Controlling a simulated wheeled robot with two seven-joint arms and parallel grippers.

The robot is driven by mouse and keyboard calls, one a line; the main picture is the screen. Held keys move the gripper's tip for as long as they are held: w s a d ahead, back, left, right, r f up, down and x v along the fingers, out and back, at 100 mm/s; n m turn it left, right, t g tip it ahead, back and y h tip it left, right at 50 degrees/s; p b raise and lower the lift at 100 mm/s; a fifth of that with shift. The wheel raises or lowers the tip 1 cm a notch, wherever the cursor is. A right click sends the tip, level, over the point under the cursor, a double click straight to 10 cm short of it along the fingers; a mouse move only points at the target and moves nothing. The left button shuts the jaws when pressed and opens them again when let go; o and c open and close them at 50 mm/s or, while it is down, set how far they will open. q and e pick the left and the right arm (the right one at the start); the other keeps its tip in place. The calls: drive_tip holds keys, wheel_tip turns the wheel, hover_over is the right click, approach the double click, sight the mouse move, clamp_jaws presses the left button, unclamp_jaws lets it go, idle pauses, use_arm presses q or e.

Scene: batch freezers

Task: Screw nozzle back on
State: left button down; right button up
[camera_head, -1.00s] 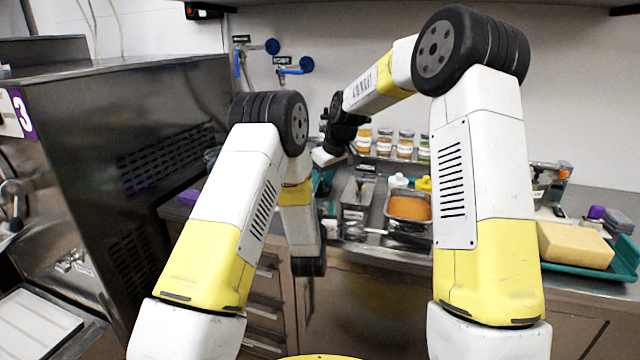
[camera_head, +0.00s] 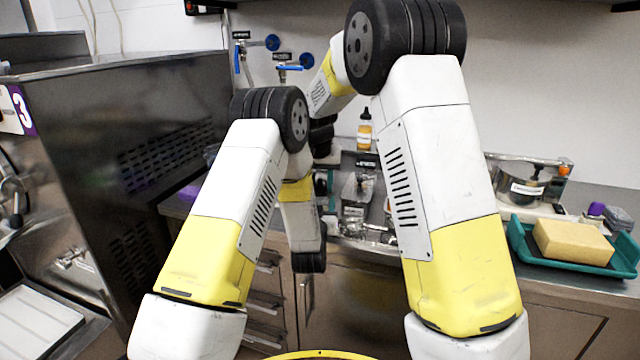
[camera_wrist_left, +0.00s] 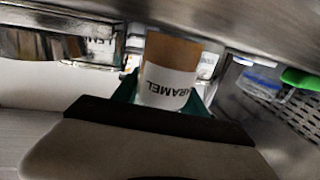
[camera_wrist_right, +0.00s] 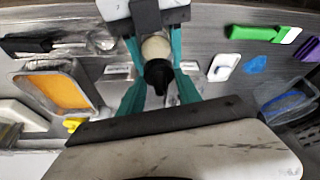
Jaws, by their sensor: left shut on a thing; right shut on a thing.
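The caramel bottle (camera_wrist_left: 168,72) is orange-brown with a white label that reads upside down in the left wrist view. My left gripper (camera_wrist_left: 165,98) is shut on it with teal fingers on both sides. In the right wrist view my right gripper (camera_wrist_right: 158,92) is shut on the black nozzle (camera_wrist_right: 157,74). The nozzle lies in line with a pale round top (camera_wrist_right: 155,46), with the other gripper's parts just beyond. I cannot tell whether nozzle and bottle touch or are threaded. In the head view the arms hide both grippers' tips.
A yellow sponge (camera_head: 572,243) lies on a teal tray (camera_head: 520,245) at right. A steel pot (camera_head: 522,188) stands behind it. A steel machine (camera_head: 130,150) fills the left side.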

drive_tip(key=m+h, duration=0.1)
drive_tip(key=m, duration=0.2)
drive_tip(key=o, duration=1.3)
drive_tip(key=shift+r, duration=2.25)
drive_tip(key=shift+c, duration=0.3)
